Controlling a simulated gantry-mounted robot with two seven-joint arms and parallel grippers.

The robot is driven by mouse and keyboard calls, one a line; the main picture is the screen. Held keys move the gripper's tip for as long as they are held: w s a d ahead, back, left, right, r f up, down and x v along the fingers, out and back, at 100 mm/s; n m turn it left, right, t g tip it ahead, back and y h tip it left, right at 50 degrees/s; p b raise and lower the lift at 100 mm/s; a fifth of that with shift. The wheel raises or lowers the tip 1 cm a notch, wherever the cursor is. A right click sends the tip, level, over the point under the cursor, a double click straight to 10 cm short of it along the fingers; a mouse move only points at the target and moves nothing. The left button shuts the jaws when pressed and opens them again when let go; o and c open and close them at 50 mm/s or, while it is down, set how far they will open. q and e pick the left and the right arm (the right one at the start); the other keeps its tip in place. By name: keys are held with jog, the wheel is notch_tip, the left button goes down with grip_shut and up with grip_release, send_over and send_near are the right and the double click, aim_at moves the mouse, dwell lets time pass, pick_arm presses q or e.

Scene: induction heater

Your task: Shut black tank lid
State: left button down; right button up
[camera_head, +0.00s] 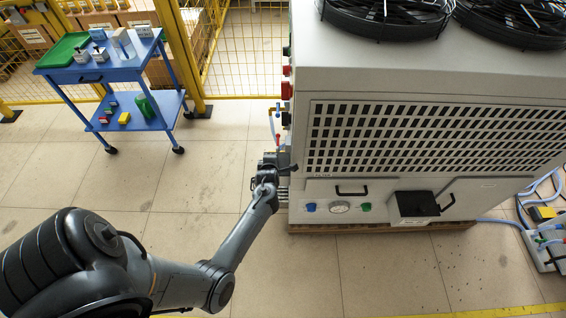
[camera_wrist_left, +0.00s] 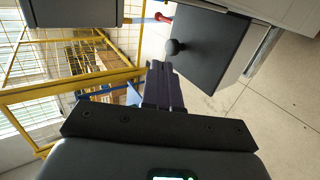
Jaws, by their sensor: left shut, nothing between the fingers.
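The black lid (camera_wrist_left: 205,45) shows in the left wrist view as a dark flat panel with a round black knob (camera_wrist_left: 174,47). It is at a pale box on the machine's side; I cannot tell how far it stands open. My left gripper (camera_wrist_left: 160,68) is shut and empty, its fingertips just beside the knob in the picture; I cannot tell whether they touch it. In the head view my left gripper (camera_head: 272,163) is at the left side of the large grey machine (camera_head: 430,80), and the lid is hard to make out there. My right gripper is not in view.
A blue cart (camera_head: 110,70) with small items stands at the back left, before a yellow fence (camera_head: 235,50). Hoses and a white box lie at the right. The floor in front is clear.

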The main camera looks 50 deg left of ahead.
pick_arm(q)
jog(key=shift+w+a+f, duration=0.1)
jog(key=shift+w+a, duration=0.25)
jog(key=shift+a, duration=0.15)
dwell(0.3)
